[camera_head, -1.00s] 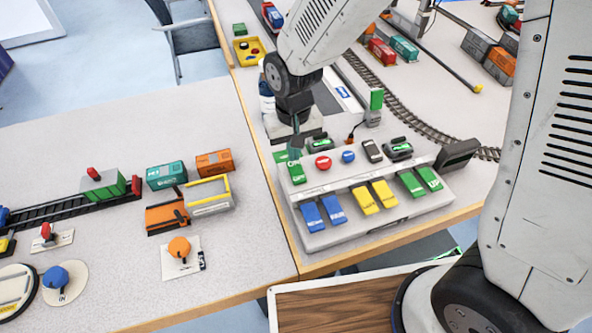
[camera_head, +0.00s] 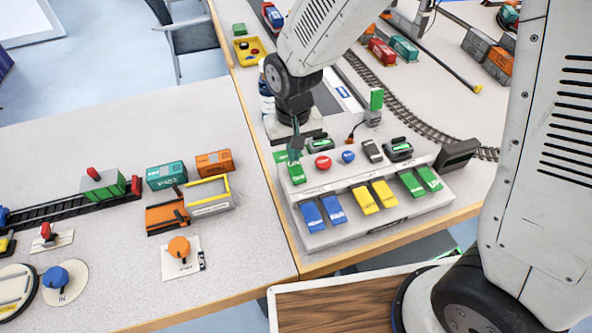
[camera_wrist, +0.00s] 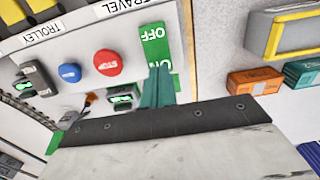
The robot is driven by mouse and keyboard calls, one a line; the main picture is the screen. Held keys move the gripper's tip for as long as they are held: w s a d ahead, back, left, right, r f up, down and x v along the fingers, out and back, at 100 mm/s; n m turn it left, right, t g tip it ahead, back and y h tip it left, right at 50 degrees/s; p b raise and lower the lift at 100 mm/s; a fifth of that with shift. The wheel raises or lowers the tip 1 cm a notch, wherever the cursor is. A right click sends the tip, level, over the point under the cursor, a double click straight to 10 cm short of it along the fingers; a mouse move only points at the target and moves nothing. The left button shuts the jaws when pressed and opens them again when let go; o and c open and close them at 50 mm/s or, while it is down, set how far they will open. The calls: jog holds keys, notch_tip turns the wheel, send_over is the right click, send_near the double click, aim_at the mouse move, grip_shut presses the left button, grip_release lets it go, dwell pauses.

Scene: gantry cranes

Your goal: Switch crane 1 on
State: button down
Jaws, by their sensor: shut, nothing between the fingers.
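The control console (camera_head: 375,226) stands at the table corner. Its green rocker switch (camera_head: 297,172) sits at the left end of the upper panel; it also shows in the wrist view (camera_wrist: 154,42), marked OFF at the far end and ON at the near end. My gripper (camera_head: 294,155) is shut and empty, pointing down at the ON end. In the wrist view its teal fingertips (camera_wrist: 159,72) overlap the ON end and partly hide the lettering. They look to be touching or very near it; I cannot tell which. No crane number is readable on the switch.
Beside the switch are a red button (camera_head: 323,162), a blue button (camera_head: 348,156) and small devices with green displays (camera_head: 398,147). Blue (camera_head: 312,217), yellow (camera_head: 365,199) and green (camera_head: 411,184) rockers line the lower front. Orange (camera_head: 214,163) and teal (camera_head: 166,176) containers stand to the left.

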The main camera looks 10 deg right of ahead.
aim_at(303, 174)
jog(key=shift+f, duration=0.9)
jog(key=shift+r, duration=3.55)
jog(key=s+d+r+m, duration=0.1)
jog(key=s+d+r, duration=0.7)
jog(key=s+d, duration=0.1)
jog(key=s+d+r+m+t, duration=0.1)
jog(key=s+d+r, duration=0.7)
jog(key=s+d, duration=0.2)
jog(key=shift+s+d, duration=0.3)
jog(key=shift+d, duration=0.4)
